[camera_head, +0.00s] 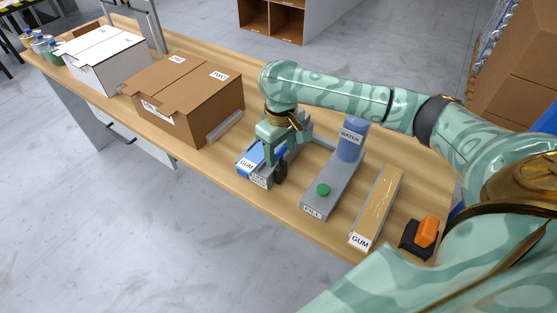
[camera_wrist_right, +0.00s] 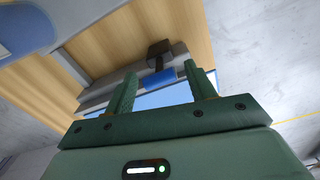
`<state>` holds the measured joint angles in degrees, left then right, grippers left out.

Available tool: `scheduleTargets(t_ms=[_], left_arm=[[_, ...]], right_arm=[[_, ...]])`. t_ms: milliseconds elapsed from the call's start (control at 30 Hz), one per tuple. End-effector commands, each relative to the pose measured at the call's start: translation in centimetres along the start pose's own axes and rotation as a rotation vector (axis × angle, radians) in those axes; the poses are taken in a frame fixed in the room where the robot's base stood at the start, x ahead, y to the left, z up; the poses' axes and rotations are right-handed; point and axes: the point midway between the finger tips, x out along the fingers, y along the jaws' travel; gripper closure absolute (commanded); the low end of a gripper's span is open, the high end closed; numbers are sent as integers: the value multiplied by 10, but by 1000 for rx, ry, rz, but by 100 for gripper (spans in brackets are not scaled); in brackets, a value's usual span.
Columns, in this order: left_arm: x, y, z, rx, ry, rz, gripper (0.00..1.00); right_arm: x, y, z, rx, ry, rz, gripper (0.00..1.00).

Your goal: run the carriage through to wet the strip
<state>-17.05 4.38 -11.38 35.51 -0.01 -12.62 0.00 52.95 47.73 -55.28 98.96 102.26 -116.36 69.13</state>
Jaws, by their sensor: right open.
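My right gripper (camera_head: 273,160) is over the grey wetting device near the table's front edge. It also shows in the right wrist view (camera_wrist_right: 160,70), where its two green fingers are apart. Between and just beyond the fingertips are a blue block (camera_wrist_right: 159,78) and a dark knob (camera_wrist_right: 160,50), which look like the carriage; I cannot tell whether the fingers touch it. A light blue surface (camera_wrist_right: 165,98) lies behind the fingers. In the head view a blue strip labelled GUM (camera_head: 247,163) lies at the device's left, partly hidden by my gripper. My left gripper is not in view.
Right of my gripper is a grey fill station with a green button (camera_head: 323,190) and a blue WATER tank (camera_head: 351,138). Further right are a tan GUM strip (camera_head: 378,205) and an orange-and-black object (camera_head: 427,232). A brown carton (camera_head: 185,95) and a white box (camera_head: 105,58) stand left.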

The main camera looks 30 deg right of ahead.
Motion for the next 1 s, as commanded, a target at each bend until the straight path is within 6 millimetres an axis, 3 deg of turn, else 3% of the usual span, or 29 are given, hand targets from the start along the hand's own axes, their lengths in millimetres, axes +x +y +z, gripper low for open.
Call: scheduleTargets(t_ms=[33, 133, 467, 500, 700, 867, 1000], left_arm=[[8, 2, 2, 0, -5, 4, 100], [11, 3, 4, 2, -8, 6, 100], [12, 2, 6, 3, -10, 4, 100], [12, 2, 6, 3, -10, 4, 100], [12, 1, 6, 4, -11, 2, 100], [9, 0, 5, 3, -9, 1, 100], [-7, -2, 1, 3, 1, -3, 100]], right_arm=[[12, 0, 0, 0, -3, -2, 45], [19, 0, 0, 1, -1, -1, 45], [21, 0, 0, 0, 2, 1, 45], [21, 0, 0, 0, 2, 1, 48], [21, 0, 0, 0, 2, 1, 100], [20, 1, 1, 0, 1, 1, 100], [15, 4, 5, 2, 2, 1, 100]])
